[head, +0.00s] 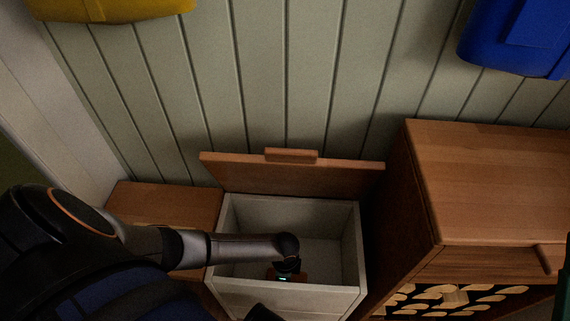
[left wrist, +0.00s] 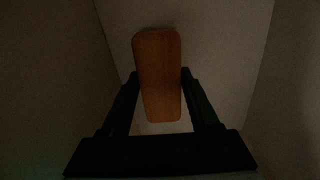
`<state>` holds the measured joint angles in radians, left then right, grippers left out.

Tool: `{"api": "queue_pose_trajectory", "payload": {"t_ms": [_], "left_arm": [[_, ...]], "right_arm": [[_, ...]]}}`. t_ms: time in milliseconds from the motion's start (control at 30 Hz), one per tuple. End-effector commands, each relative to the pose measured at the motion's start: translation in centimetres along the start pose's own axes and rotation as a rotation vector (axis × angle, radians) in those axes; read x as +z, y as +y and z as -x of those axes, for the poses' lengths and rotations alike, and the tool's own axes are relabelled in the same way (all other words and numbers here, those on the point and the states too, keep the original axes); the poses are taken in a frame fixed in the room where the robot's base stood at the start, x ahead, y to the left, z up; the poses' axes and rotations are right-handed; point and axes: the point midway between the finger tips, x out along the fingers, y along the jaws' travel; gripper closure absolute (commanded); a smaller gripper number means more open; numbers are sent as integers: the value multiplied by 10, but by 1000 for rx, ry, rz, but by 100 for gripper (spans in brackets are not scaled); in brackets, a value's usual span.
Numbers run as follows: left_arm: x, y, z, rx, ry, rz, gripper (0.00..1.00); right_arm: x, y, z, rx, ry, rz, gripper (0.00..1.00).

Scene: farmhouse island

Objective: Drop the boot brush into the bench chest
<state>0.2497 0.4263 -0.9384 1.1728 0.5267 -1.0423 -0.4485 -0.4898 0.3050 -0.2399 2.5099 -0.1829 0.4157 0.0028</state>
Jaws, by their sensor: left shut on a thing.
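The bench chest (head: 228,296) is a white box whose wooden lid (head: 290,178) stands raised against the wall behind it. My left arm reaches over the chest from the left, and my left gripper (head: 287,276) is down inside the opening. In the left wrist view, the gripper (left wrist: 160,78) is shut on the boot brush (left wrist: 159,62), an orange-brown wooden block held between its two fingers. Pale chest walls surround it. In the head view the brush is mostly hidden by the gripper. My right gripper does not show.
A wooden seat section (head: 165,204) adjoins the chest on the left. A yellow item (head: 110,8) and a blue item (head: 515,38) hang on the panelled wall.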

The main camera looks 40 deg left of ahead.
Motion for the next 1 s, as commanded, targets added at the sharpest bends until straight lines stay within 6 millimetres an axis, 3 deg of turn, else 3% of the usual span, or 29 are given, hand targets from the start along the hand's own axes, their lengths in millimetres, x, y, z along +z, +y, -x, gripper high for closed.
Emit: {"api": "queue_pose_trajectory", "payload": {"t_ms": [300,333,600,933,1000], "left_arm": [[0,0,-7,0,1,0,98],[0,0,-6,-1,1,0,36],[0,0,-6,0,1,0,6],[0,0,-6,0,0,0,3],[0,0,1,0,1,0,3]], "right_arm": [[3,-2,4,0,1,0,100],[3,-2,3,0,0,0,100],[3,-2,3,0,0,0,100],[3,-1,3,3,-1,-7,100],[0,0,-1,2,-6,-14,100]]}}
